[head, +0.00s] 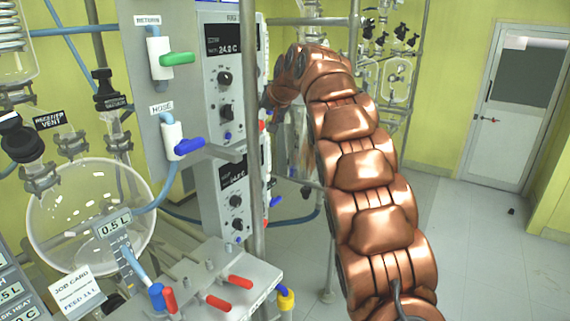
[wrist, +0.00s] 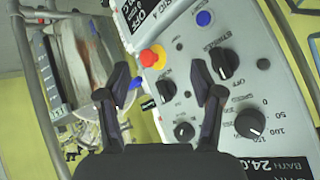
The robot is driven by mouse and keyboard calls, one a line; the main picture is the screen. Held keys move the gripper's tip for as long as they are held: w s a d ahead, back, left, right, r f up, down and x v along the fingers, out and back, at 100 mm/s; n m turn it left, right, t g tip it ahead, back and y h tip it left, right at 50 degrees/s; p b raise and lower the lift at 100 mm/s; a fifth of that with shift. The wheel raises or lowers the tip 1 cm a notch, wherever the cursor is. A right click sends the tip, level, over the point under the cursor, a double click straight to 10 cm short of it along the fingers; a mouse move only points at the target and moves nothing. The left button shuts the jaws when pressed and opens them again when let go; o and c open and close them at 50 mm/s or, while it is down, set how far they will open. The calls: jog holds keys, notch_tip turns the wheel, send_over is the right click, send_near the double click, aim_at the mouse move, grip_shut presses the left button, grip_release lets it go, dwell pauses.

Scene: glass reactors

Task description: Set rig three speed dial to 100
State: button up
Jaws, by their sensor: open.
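The speed dial lies to the right of the right finger, outside the jaws. I cannot read which rig this panel belongs to.
A red stop button (wrist: 153,56) on a yellow base and other black knobs (wrist: 224,64) are near the fingers. In the head view, panels with knobs (head: 226,112), a steel post (head: 256,200) and a glass vessel (head: 90,215) stand left.

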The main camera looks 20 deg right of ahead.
jog(key=s+f+m+g, duration=0.1)
jog(key=s+f+g, duration=0.1)
jog(key=s, duration=0.6)
jog(key=s+f+m+g+h+p, duration=0.1)
jog(key=s+f, duration=0.4)
jog(key=s, duration=0.4)
jog(key=shift+s+a+g, duration=0.15)
jog(key=shift+a+g, duration=0.2)
jog(key=shift+g, duration=0.05)
jog(key=shift+s, duration=0.1)
jog(key=s+a+f+n+g+p, duration=0.1)
jog(key=s+a+f+n+g, duration=0.1)
jog(key=s, duration=1.1)
jog(key=s+a+f+n+g+p, duration=0.2)
jog(key=s+a+f, duration=0.2)
jog(key=s, duration=1)
jog(key=s+a+f+n+g+p, duration=0.1)
jog(key=s+f, duration=0.5)
jog(key=s, duration=0.8)
jog(key=shift+a+f+n+g, duration=0.15)
jog(key=shift+a+n+g, duration=0.45)
jog(key=shift+a+g, duration=0.55)
